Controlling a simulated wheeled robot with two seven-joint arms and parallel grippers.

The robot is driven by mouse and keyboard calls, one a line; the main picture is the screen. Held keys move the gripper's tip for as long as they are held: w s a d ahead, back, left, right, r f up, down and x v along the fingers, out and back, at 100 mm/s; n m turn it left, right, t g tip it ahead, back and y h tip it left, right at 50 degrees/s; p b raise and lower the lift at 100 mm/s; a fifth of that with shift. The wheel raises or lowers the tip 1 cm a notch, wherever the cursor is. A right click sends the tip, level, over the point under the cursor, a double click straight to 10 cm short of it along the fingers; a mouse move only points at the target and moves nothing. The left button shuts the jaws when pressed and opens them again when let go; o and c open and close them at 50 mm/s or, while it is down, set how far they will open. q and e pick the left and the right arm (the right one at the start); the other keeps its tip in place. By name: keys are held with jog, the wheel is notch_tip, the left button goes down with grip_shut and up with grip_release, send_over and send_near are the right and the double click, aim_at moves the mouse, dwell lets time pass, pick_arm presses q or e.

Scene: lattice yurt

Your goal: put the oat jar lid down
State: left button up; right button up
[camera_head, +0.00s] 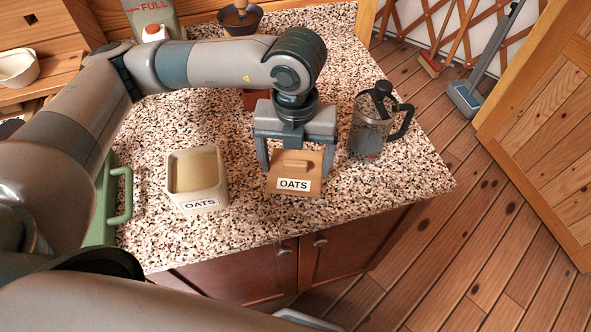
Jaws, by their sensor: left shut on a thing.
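The oat jar lid (283,182) is a square wooden piece with a raised handle and a white OATS label on its front edge. My left gripper (295,168) reaches down over it from above and is shut on it. The lid is at or just above the speckled countertop (250,218); I cannot tell whether it touches. The oat jar (204,196) is a white square container with an OATS label, standing open to the left of the lid with pale contents showing. My right gripper is not in view.
A French press (367,135) with a dark handle stands right of my left gripper. A reddish-brown object (256,98) is partly hidden behind my arm. A dark bowl (241,20) stands at the back. The counter in front of the jar and lid is clear to its edge.

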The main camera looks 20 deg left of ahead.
aim_at(295, 173)
pick_arm(q)
jog(key=shift+f, duration=0.35)
notch_tip(295, 173, down, 2)
jog(key=shift+p, duration=0.65)
jog(key=shift+f, duration=0.75)
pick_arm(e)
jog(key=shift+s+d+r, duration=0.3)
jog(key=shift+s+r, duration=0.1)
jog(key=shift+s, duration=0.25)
pick_arm(q)
jog(key=o, duration=0.9)
jog(key=shift+o, duration=0.2)
jog(key=shift+r, duration=0.15)
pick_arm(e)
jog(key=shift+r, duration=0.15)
